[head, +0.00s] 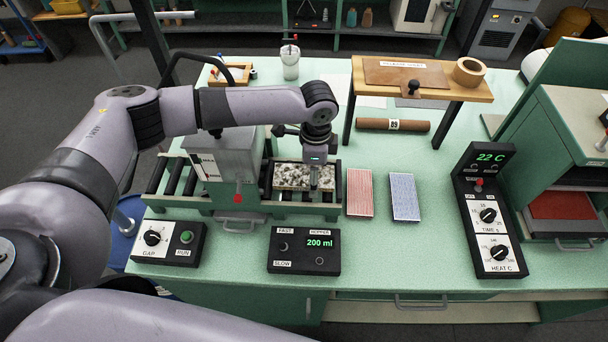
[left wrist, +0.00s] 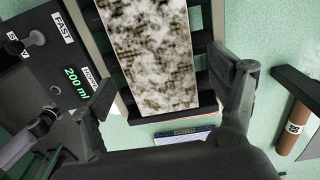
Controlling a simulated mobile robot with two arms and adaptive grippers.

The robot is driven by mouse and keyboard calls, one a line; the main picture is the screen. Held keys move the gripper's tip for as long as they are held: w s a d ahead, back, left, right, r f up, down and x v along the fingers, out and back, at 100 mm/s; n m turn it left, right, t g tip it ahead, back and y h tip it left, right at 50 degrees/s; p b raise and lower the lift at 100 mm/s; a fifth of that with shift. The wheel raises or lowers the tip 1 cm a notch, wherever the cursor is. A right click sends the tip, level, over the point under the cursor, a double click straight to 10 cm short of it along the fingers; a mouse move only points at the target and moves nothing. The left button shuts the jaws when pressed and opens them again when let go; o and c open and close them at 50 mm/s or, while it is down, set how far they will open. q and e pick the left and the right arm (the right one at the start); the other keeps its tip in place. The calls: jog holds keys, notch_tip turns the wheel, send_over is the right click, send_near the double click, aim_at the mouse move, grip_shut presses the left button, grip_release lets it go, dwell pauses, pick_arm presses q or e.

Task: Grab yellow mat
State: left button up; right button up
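No plainly yellow mat shows. A cream mat mottled with black and brown (head: 290,176) lies flat on the black rollers of the green machine; it also shows in the left wrist view (left wrist: 152,50). My left gripper (head: 316,178) is over the mat's right end in the head view. In the left wrist view its fingers (left wrist: 172,78) are spread wide, one on each side of the mat's end, with nothing held. I cannot tell their exact height above the mat. My right gripper is not in view.
A red striped mat (head: 360,193) and a blue striped mat (head: 404,197) lie right of the rollers. The hopper control box (head: 304,250) stands in front. A wooden stand (head: 440,84) and brown roll (head: 392,125) are behind. The heat panel (head: 486,210) stands at right.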

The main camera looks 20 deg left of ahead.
pick_arm(q)
jog(key=c, duration=1.2)
jog(key=shift+r, duration=0.15)
